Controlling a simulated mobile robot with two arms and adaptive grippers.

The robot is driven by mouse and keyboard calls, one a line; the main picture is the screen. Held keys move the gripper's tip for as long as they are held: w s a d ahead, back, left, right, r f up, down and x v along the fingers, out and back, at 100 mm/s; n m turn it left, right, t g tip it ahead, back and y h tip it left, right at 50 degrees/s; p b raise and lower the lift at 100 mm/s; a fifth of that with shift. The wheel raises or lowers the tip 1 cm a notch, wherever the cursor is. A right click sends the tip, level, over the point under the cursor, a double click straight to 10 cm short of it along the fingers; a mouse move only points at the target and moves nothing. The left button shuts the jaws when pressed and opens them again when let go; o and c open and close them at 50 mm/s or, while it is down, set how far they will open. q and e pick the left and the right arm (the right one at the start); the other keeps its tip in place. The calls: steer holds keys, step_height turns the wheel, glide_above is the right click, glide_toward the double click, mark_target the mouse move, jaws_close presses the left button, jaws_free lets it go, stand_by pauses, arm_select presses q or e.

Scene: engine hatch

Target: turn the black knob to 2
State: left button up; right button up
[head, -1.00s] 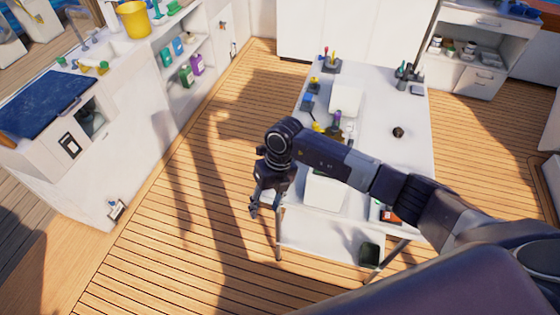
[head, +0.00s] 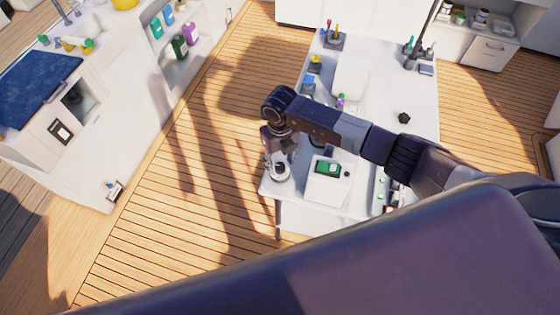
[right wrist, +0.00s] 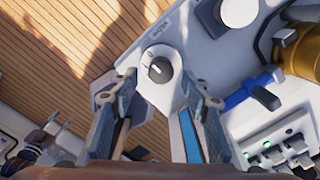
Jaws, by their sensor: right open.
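The black knob (right wrist: 159,69) sits in a round white dial near the edge of a white panel in the right wrist view. A small mark like a 0 shows beside it; I cannot read its exact setting. My right gripper (right wrist: 163,88) is open, its two fingers on either side below the dial, with nothing between them. In the head view my right gripper (head: 276,165) points down at the near left corner of the white table (head: 375,150), close to a small white round part. Whether it touches the knob cannot be told. My left gripper is out of view.
A brass cylinder (right wrist: 300,50), a blue lever (right wrist: 248,90) and switches with green lights (right wrist: 280,150) lie right of the knob. A white box with a green screen (head: 328,168) stands right of the gripper. Open wooden floor (head: 180,200) lies left of the table.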

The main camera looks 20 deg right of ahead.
steer(key=shift+w+f, duration=0.1)
steer(key=shift+f, duration=0.45)
steer(key=shift+w+f, duration=0.1)
steer(key=shift+f, duration=0.45)
steer(key=c, duration=0.6)
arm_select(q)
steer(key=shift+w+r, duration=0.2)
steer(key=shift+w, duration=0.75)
arm_select(e)
steer(key=c, duration=0.6)
